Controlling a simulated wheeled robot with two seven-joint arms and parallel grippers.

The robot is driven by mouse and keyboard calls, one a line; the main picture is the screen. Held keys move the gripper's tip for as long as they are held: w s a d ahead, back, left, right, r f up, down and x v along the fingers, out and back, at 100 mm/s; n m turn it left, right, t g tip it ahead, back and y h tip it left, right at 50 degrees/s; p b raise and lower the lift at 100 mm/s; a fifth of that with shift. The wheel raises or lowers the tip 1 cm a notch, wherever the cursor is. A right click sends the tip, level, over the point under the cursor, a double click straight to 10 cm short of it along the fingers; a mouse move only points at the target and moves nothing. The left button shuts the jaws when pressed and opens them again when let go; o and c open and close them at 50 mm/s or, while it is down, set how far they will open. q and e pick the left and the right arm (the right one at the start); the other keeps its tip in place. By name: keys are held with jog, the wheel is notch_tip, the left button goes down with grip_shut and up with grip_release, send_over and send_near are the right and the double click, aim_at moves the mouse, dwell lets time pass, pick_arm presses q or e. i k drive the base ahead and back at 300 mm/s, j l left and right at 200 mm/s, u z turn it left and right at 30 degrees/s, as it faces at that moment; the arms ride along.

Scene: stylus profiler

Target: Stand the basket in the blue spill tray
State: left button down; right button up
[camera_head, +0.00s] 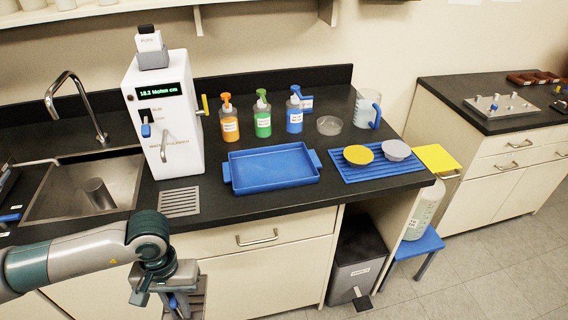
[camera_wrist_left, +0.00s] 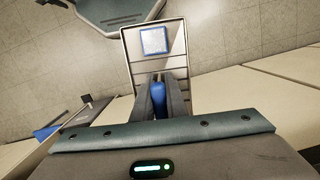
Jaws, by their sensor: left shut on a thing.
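The blue spill tray (camera_head: 272,168) lies on the black counter, empty, with a handle tab at each end. My left gripper (camera_head: 176,303) is low in front of the counter's drawers, below the tray and to its left. In the left wrist view my left gripper (camera_wrist_left: 160,82) is shut on the blue handle of the basket (camera_wrist_left: 129,58), a pale, slatted, open-topped box. In the head view the basket is mostly hidden behind the gripper. My right gripper is out of view.
Behind the tray stand orange (camera_head: 229,121), green (camera_head: 263,115) and blue (camera_head: 294,112) bottles. A white instrument (camera_head: 178,110) stands to the left, near a metal drain grille (camera_head: 179,201). A blue ribbed mat (camera_head: 378,163) with two round items lies to the right.

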aim_at(275, 176)
jog(key=i+l, duration=0.15)
jog(key=l, duration=0.3)
jog(key=i+l+u, duration=0.1)
jog(key=l, duration=0.35)
jog(key=i+l, duration=0.15)
jog(key=l, duration=0.3)
jog(key=i+l, duration=0.1)
jog(key=l, duration=0.35)
jog(key=u, duration=0.05)
